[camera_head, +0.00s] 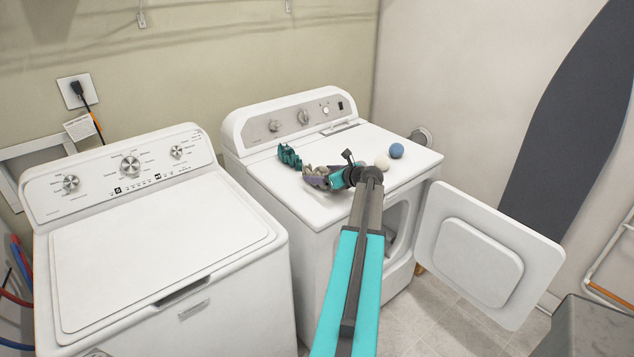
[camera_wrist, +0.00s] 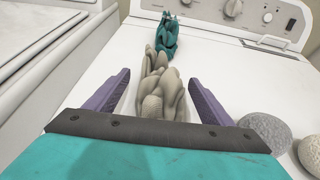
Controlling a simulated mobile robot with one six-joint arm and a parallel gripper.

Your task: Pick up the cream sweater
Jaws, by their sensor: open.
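The cream sweater (camera_wrist: 158,82) is a crumpled beige, ribbed bundle on the white dryer top. In the wrist view it lies between the two purple fingers of my gripper (camera_wrist: 162,92), with its near end close to the gripper's dark front edge. The fingers stand apart on either side of it, and I see no clear contact. In the head view the sweater (camera_head: 309,170) shows only in part, because my gripper (camera_head: 318,177) and wrist cover the rest.
A teal crumpled cloth (camera_head: 289,157) lies just beyond the sweater. The dryer door (camera_head: 480,255) hangs open. A closed washer (camera_head: 160,260) stands at left.

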